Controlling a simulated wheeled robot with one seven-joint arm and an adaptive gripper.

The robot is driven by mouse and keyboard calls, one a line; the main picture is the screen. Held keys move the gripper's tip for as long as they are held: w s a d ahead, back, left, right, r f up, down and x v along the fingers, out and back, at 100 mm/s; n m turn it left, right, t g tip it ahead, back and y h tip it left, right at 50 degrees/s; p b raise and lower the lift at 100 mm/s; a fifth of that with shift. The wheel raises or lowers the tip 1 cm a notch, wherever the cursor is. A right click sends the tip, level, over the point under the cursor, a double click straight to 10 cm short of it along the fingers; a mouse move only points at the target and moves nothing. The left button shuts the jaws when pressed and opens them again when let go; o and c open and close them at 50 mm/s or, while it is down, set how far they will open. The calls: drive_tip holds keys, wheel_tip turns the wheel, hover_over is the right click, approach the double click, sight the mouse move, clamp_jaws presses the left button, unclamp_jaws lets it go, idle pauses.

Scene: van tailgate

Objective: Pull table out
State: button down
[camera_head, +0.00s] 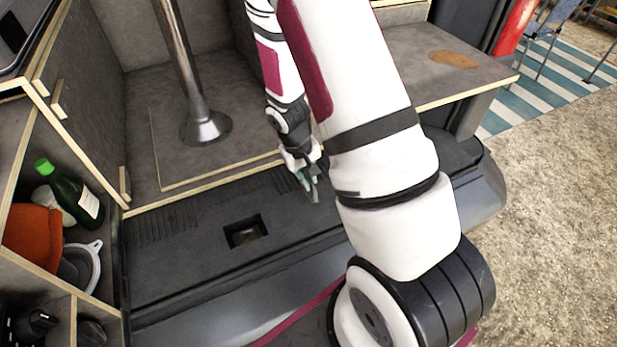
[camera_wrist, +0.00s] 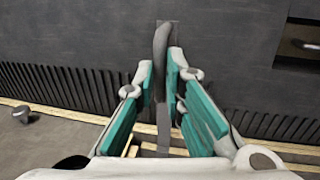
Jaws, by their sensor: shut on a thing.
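My gripper (camera_head: 309,190) is low at the van's rear sill, by the front wooden edge of a low grey panel (camera_head: 235,125). In the wrist view my gripper (camera_wrist: 165,85) has its teal-padded fingers on either side of a slim dark handle (camera_wrist: 161,50), shut on it. The handle stands out in front of the dark sill surface; a grey strip runs below it between the fingers. The low panel is flat and wood-edged. A second grey wood-edged top (camera_head: 425,65) is higher at the right. I cannot tell which of them is the table.
A metal post (camera_head: 180,70) stands on the floor plate inside the van. The dark sill (camera_head: 190,265) has a square recess (camera_head: 245,231). An open shelf at left holds a green bottle (camera_head: 75,195) and an orange item (camera_head: 32,238). Gravel ground (camera_head: 560,190) at right is clear.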

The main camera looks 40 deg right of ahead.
drive_tip(key=shift+s+f, duration=0.1)
drive_tip(key=shift+s, duration=0.3)
drive_tip(key=c, duration=1.9)
unclamp_jaws()
drive_tip(key=shift+o, duration=1.2)
drive_tip(key=shift+w, duration=0.1)
wheel_tip(320, 180, up, 12)
drive_tip(key=a, duration=0.2)
drive_tip(key=shift+w+a, duration=0.2)
drive_tip(key=shift+w, duration=0.1)
